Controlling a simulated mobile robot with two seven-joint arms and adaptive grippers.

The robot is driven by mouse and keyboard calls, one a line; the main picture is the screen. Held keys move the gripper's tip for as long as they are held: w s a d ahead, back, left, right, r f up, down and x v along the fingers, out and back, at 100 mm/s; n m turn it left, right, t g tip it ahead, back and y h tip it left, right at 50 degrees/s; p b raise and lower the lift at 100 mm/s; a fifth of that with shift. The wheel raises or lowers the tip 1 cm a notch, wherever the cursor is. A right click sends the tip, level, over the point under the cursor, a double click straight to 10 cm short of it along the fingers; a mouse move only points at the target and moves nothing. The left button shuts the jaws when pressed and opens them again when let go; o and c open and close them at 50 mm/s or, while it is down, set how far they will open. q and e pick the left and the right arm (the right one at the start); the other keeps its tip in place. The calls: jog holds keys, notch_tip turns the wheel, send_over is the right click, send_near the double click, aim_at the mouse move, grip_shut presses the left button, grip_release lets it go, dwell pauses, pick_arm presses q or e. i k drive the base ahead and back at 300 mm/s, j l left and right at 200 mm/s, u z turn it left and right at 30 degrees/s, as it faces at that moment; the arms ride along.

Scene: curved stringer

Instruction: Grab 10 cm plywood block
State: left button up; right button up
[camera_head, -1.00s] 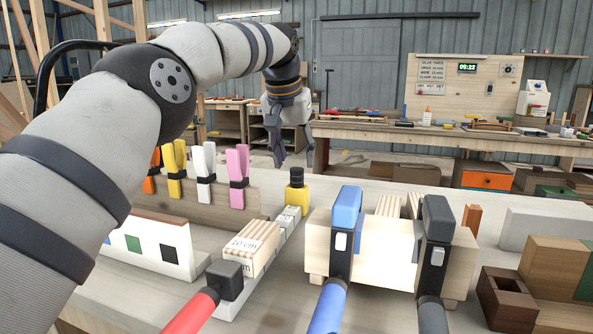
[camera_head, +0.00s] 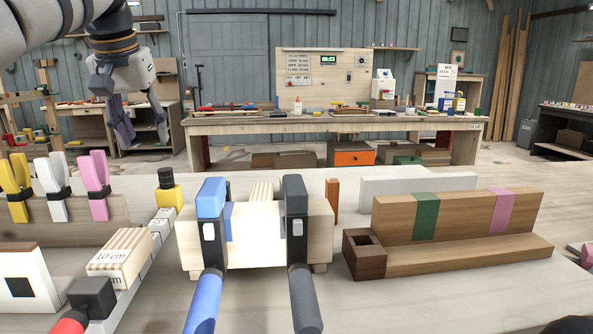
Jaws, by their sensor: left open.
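The 10 cm plywood block (camera_head: 122,252) is a pale, striped-edge block with "10 cm" printed on its side. It sits at the lower left, on or against a light rail beside the red-handled clamp (camera_head: 92,298). My left gripper (camera_head: 143,140) hangs at the upper left, pointing down, with its fingers apart and nothing between them. It is well above and beyond the block in the picture, not touching it. My right gripper is not clearly in view.
Blue (camera_head: 211,225) and black (camera_head: 295,225) clamps hold a light wooden piece at the centre. Yellow, white and pink clips (camera_head: 93,175) stand at left. A brown stepped wooden holder (camera_head: 455,245) is at right. The front right bench is mostly clear.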

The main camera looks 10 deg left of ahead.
aim_at(122, 258)
jog(key=k, duration=1.4)
